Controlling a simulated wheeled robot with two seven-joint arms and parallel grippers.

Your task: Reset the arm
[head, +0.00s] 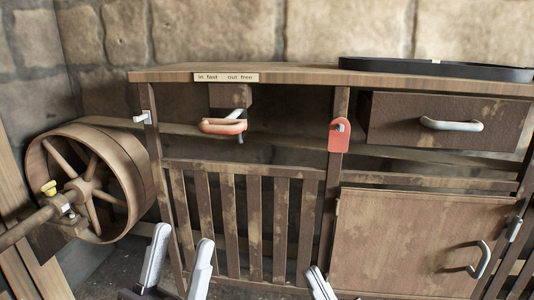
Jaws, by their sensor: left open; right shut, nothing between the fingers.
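My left gripper (184,237) is at the bottom of the head view, left of centre. Its two pale fingers stand apart with nothing between them, in front of the bench's slatted front. My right gripper (316,270) is at the bottom edge, right of centre. Its fingers are together and empty, near the lower left of the cabinet door (420,243). Most of both arms is out of view. Neither gripper appears to touch anything, though the exact depth is hard to judge.
A large wooden pulley wheel (136,173) on a shaft (25,229) stands at left. The wooden bench (300,74) has a red handle (222,126), a red tag (339,137), a pulled-out drawer (390,121) and a black loop or tray (435,70) on top.

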